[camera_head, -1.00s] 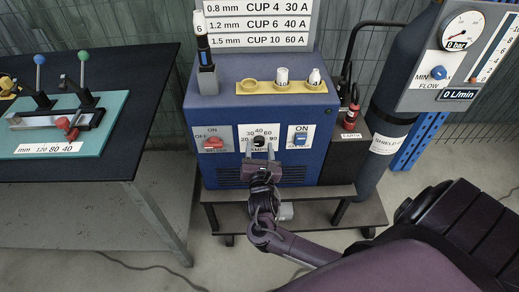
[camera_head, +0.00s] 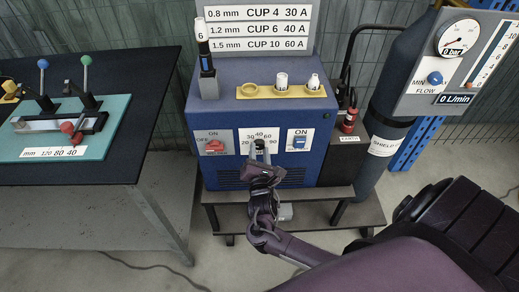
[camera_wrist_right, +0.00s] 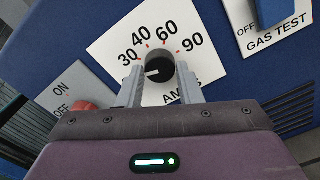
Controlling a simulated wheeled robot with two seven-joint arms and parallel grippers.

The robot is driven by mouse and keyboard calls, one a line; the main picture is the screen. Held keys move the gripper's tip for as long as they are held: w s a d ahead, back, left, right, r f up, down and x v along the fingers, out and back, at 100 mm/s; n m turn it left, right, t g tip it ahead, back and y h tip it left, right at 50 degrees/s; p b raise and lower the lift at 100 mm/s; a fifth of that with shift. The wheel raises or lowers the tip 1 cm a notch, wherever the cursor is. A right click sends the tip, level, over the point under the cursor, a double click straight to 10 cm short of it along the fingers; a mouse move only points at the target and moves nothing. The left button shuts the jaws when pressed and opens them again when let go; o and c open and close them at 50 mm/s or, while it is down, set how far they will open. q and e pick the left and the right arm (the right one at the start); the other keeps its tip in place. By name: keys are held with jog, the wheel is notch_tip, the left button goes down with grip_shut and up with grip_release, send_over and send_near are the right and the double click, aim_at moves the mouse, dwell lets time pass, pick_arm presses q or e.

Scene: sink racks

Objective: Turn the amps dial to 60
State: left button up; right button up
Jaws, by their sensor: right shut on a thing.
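The amps dial is a black round knob (camera_head: 260,144) low on the front of the blue welding machine (camera_head: 225,117). In the right wrist view the dial (camera_wrist_right: 158,70) sits on a white plate marked 30, 40, 60 and 90, with red ticks. Its white pointer line points left, below the 30 mark, toward a part of the scale hidden by a finger. My right gripper (camera_head: 260,153) is shut on the dial, one finger on each side; the fingers also show in the wrist view (camera_wrist_right: 160,88). My left gripper is not in view.
A red switch (camera_head: 214,146) sits left of the dial and a blue gas test switch (camera_head: 299,142) right of it, both close by. A yellow cup holder (camera_head: 262,94) and a torch (camera_head: 203,55) are on top. A gas cylinder (camera_head: 391,125) stands at right.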

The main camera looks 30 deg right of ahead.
jog(key=m+p, duration=0.1)
jog(key=m, duration=0.1)
jog(key=shift+m, duration=0.4)
jog(key=m+p, duration=0.1)
jog(key=m, duration=0.1)
jog(key=shift+m, duration=0.4)
jog(key=m, duration=0.2)
jog(key=shift+m+p, duration=0.3)
jog(key=m, duration=0.3)
jog(key=shift+m, duration=0.3)
jog(key=m, duration=0.5)
jog(key=shift+m, duration=0.3)
jog(key=m, duration=0.5)
jog(key=shift+m, duration=0.3)
jog(key=o, duration=1)
